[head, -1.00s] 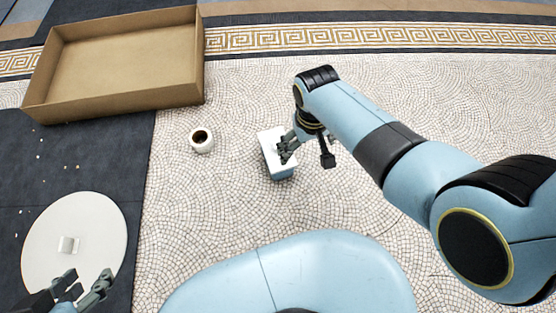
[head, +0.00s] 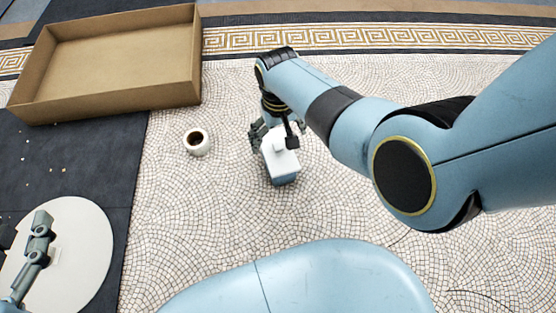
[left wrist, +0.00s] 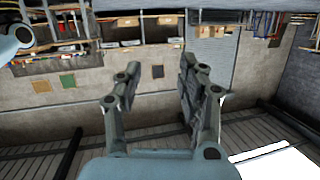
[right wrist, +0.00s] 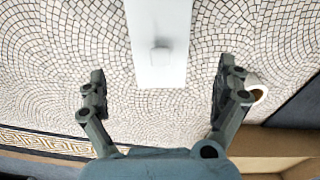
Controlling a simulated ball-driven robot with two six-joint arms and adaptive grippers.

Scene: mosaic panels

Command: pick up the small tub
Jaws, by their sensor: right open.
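The small tub (head: 283,165) looks like a blue box with a white lid and a raised knob, on the mosaic floor in the head view. In the right wrist view its white lid (right wrist: 158,22) and knob lie ahead, between the lines of the fingers. My right gripper (head: 278,131) is open at the tub's far end, one finger to each side. I cannot tell whether it touches the tub. My left gripper (left wrist: 157,72) is open and empty, pointing at a far wall; in the head view it is over the white disc.
A white cup (head: 197,142) with dark contents stands left of the tub and shows at the right wrist view's edge. A large open cardboard box (head: 115,104) lies at the upper left. A white round disc (head: 90,255) lies on dark flooring.

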